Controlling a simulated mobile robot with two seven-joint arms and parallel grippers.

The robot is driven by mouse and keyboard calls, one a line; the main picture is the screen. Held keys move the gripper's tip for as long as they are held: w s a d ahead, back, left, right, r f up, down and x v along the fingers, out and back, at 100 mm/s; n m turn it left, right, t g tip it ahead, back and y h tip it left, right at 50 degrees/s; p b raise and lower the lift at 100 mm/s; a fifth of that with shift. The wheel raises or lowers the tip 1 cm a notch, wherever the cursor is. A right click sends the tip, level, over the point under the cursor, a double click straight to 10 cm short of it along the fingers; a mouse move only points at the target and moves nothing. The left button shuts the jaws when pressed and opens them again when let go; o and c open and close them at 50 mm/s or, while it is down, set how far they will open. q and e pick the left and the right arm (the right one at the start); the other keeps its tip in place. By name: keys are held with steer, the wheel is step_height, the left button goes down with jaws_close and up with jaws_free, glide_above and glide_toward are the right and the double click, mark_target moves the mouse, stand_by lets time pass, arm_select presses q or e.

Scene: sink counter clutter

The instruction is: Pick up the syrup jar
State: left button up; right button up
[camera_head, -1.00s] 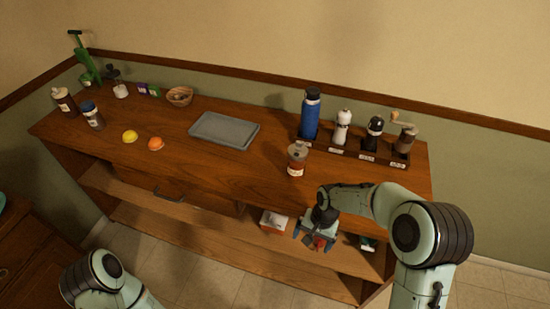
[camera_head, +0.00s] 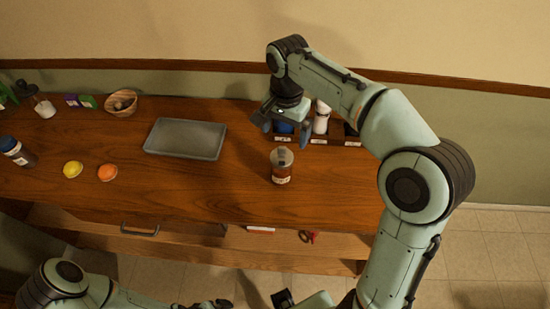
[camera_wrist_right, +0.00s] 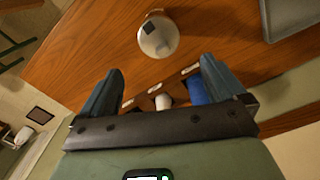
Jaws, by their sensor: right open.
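The syrup jar (camera_head: 282,167), by its look, is a small jar with brown contents and a pale label. It stands upright on the counter, right of the grey tray. In the right wrist view the jar (camera_wrist_right: 158,36) shows from above, beyond the fingertips. My right gripper (camera_head: 284,131) is open and is behind the jar in the head view, over the rack area, not around it. The right wrist view shows its two fingers (camera_wrist_right: 162,75) wide apart with nothing held. My left arm is at the bottom left; its gripper is not in view.
A rack with a white shaker (camera_head: 321,118) and a blue bottle (camera_head: 284,127) stands behind the jar, partly hidden by my right gripper and arm. The grey tray (camera_head: 186,138), lemon (camera_head: 72,169), orange (camera_head: 107,172) and wooden bowl (camera_head: 121,102) are left. Counter around the jar is clear.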

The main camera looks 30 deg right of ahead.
mark_target(282, 156)
steer(key=f, duration=0.4)
steer(key=s+f+b, duration=0.1)
steer(key=f, duration=0.1)
steer(key=shift+f, duration=0.2)
steer(key=shift+w+a+f, duration=0.1)
steer(key=shift+w+f, duration=0.05)
steer(key=shift+f, duration=0.4)
steer(key=f, duration=0.4)
steer(key=shift+a+f, duration=0.35)
steer(key=shift+f, duration=0.05)
steer(key=c, duration=1.4)
arm_select(q)
steer(key=shift+s+f, duration=0.9)
steer(key=shift+f, duration=0.2)
arm_select(e)
steer(key=shift+r, duration=0.15)
